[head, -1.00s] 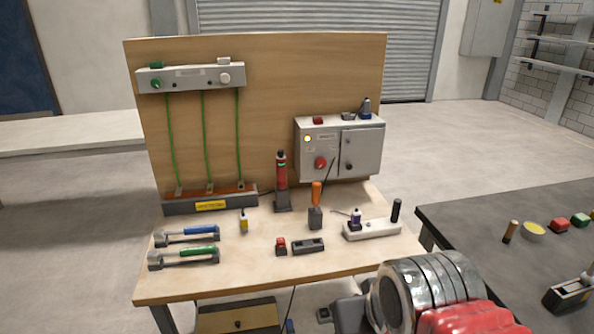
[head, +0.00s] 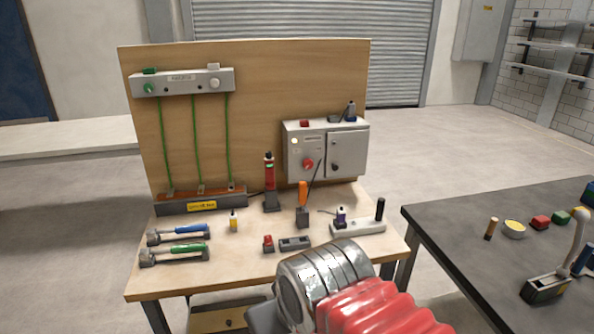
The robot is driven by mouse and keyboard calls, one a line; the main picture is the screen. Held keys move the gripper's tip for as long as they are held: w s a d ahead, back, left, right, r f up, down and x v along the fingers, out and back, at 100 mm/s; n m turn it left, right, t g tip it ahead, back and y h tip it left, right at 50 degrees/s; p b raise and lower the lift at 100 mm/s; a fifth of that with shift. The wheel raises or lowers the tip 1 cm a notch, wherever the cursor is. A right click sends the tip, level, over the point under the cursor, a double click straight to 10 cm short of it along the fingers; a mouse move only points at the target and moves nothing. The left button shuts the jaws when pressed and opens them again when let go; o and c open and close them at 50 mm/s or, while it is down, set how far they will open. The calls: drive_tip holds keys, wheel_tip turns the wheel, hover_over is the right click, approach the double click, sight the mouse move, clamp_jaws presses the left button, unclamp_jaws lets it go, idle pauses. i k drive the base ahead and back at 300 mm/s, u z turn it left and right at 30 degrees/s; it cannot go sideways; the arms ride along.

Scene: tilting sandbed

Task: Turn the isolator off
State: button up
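The isolator is most likely the grey metal box (head: 328,150) fixed at the right side of the wooden back panel. A round red knob (head: 308,164) sits on its left half, with a small pale round lamp or button above it. The right half is a door with a small dark knob (head: 334,166). The way the red knob points is too small to tell. My arm, with grey rings and a red ribbed sleeve, shows at the bottom centre, in front of the bench. My gripper's fingers are not in the picture.
The wooden bench (head: 180,282) holds two hammer-like tools, a red upright tester (head: 269,182), an orange-handled tool (head: 303,195) and a white strip (head: 360,228). A grey unit (head: 182,82) with green cables hangs at left. A dark table (head: 470,235) stands at right. Floor shows between them.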

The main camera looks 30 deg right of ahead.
sight(307, 163)
drive_tip(key=z, duration=0.05)
drive_tip(key=i, duration=1)
drive_tip(key=u, duration=0.05)
